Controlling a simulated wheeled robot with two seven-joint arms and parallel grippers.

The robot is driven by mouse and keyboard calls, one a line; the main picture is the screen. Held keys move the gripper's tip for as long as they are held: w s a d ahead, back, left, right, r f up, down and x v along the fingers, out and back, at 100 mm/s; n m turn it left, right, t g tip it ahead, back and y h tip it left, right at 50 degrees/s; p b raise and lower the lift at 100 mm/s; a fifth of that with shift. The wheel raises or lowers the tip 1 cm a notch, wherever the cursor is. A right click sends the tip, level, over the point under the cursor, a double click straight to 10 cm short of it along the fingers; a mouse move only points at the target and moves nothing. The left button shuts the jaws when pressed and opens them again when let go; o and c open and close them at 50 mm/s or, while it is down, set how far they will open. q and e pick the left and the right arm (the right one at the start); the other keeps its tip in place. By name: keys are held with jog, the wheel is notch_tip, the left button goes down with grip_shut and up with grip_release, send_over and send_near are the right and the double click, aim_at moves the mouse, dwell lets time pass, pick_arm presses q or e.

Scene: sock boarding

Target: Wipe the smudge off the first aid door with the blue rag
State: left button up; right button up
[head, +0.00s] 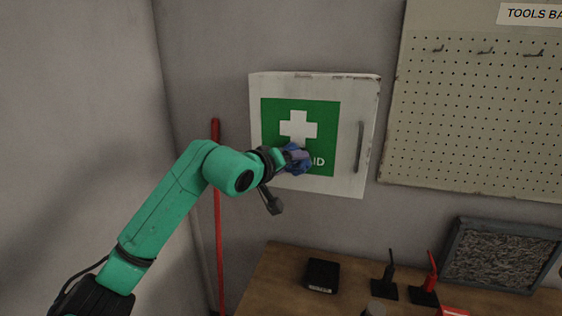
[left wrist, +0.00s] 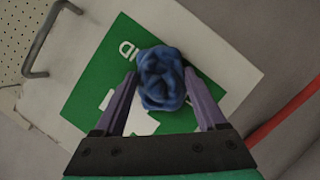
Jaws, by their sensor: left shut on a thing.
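The white first aid door (head: 352,100) hangs on the wall, with a green panel, a white cross and a grey handle on its right side. My left gripper (head: 297,156) is at the lower middle of the green panel, shut on the blue rag (head: 296,166). In the left wrist view the crumpled blue rag (left wrist: 161,80) sits between the purple fingers of the left gripper (left wrist: 160,95), in front of the panel. I cannot tell whether the rag touches the door. I see no smudge; the rag and gripper cover part of the panel. My right gripper is not in view.
A wooden bench (head: 262,285) stands below, holding a black box (head: 322,275), black and red upright tools (head: 431,275) and a framed grey panel (head: 503,255). A pegboard (head: 470,110) hangs to the right. A red pole (head: 217,220) stands by the wall below left.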

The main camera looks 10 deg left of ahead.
pick_arm(q)
jog(key=shift+s+d+r, duration=0.1)
jog(key=shift+s+d, duration=0.05)
jog(key=shift+d, duration=2.6)
jog(key=shift+a, duration=0.2)
jog(key=shift+w+a+b, duration=0.2)
jog(key=shift+a+b, duration=0.25)
jog(key=shift+a, duration=1.6)
jog(key=a, duration=0.7)
jog(key=shift+d+r, duration=0.1)
jog(key=shift+d, duration=1.95)
jog(key=shift+s+d+b, duration=0.2)
jog(key=shift+d+b, duration=0.2)
jog(key=shift+d, duration=3.35)
jog(key=a, duration=0.3)
jog(key=shift+w+b, duration=0.1)
jog(key=shift+b, duration=0.2)
jog(key=shift+w+a, duration=0.15)
jog(key=shift+a, duration=1.8)
jog(key=a, duration=0.4)
jog(key=shift+w+a, duration=0.15)
jog(key=shift+a, duration=0.15)
